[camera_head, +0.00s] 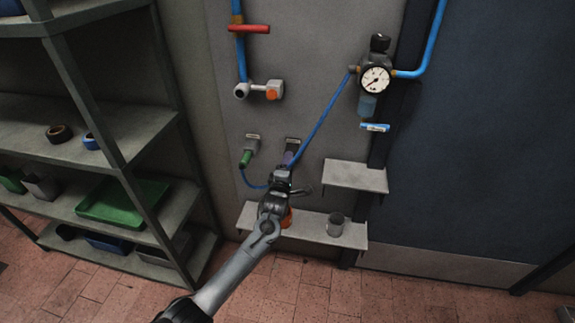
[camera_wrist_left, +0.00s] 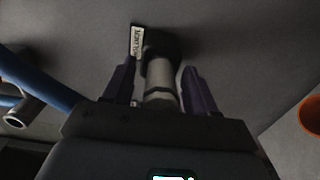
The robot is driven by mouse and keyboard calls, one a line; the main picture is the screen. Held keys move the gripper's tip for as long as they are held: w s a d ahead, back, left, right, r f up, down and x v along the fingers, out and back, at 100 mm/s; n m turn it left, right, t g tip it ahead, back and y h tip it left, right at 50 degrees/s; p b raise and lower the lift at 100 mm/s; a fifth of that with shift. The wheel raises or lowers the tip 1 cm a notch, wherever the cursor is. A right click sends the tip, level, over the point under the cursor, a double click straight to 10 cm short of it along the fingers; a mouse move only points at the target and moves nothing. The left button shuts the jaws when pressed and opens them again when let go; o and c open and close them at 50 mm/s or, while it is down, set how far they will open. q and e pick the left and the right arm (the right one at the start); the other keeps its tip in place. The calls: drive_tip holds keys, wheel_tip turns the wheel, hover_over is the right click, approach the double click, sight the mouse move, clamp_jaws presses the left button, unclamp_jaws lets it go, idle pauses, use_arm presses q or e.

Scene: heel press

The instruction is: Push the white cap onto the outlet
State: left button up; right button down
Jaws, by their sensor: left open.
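My left gripper (camera_head: 289,160) reaches up to a labelled dark wall outlet (camera_head: 293,143). In the left wrist view its two purple fingers (camera_wrist_left: 159,84) are open, one on each side of a pale metal fitting (camera_wrist_left: 159,78) below the outlet's dark body (camera_wrist_left: 161,43). I cannot tell whether either finger touches the fitting. I cannot pick out a white cap for certain; the gripper hides part of this spot in the head view. My right gripper is not in view.
A green-ended outlet (camera_head: 246,157) is to the left. A pipe fitting with an orange knob (camera_head: 272,90) is above. A blue hose (camera_head: 325,115) runs close by from the gauge (camera_head: 375,79). A small shelf (camera_head: 356,177) is right; a grey cup (camera_head: 335,224) stands lower.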

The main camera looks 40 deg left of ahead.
use_arm(q)
drive_tip(key=shift+c, duration=0.3)
clamp_jaws()
drive_tip(key=shift+s, duration=0.1)
drive_tip(key=shift+s+d+r+p, duration=0.15)
drive_tip(key=shift+s+p, duration=0.1)
drive_tip(key=shift+p, duration=0.2)
drive_tip(key=shift+p+v, duration=0.95)
drive_tip(key=shift+v, duration=0.05)
drive_tip(key=p+v, duration=0.2)
drive_tip(key=v, duration=0.1)
drive_tip(key=shift+s+p, duration=0.1)
drive_tip(key=shift+p, duration=0.25)
